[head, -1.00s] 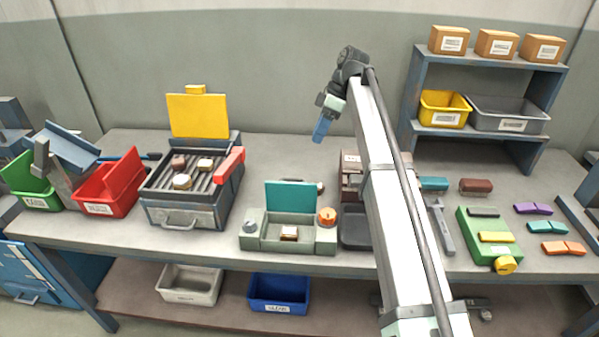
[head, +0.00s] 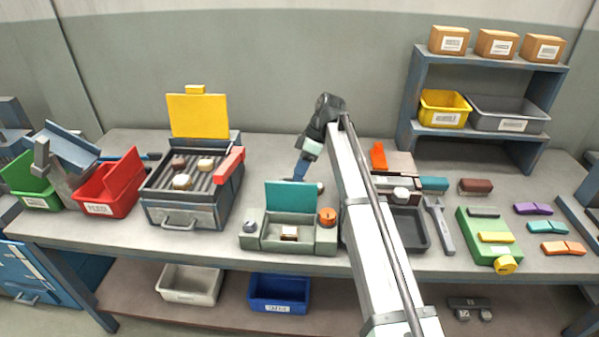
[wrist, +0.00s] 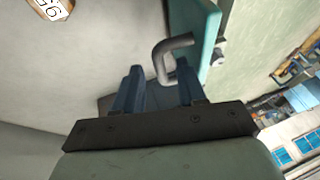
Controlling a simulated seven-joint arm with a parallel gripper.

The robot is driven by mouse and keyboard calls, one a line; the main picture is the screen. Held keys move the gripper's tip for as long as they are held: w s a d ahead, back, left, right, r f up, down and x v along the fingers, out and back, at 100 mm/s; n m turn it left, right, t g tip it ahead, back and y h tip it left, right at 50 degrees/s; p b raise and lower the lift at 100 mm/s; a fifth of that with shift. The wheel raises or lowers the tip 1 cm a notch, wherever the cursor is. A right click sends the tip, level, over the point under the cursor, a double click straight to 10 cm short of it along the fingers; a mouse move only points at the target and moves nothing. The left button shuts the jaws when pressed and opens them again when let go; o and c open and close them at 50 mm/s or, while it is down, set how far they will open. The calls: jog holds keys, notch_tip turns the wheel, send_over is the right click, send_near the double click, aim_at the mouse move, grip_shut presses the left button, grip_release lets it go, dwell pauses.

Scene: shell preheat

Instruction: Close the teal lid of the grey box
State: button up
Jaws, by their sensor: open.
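The grey box (head: 325,241) stands near the table's front edge. Its teal lid (head: 291,196) is open and upright at the back, and shows edge-on in the wrist view (wrist: 209,40). A small pale-topped block (head: 289,232) lies in the box's middle recess. My gripper (head: 299,176) is low behind the lid, pointing down. In the wrist view its blue fingers (wrist: 159,68) are apart. A dark bent bar (wrist: 172,50) beside the lid overlaps the right fingertip; I cannot tell whether they touch.
An orange knob (head: 327,217) sits on the box's right side. A grill with a raised yellow lid (head: 198,115) stands left. A dark tray (head: 418,245) and a grey wrench-like tool (head: 438,222) are right. A labelled block (wrist: 50,8) shows in the wrist view.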

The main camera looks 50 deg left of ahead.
jog(key=shift+s+f, duration=0.2)
jog(key=shift+f, duration=0.1)
grip_shut()
dwell(0.6)
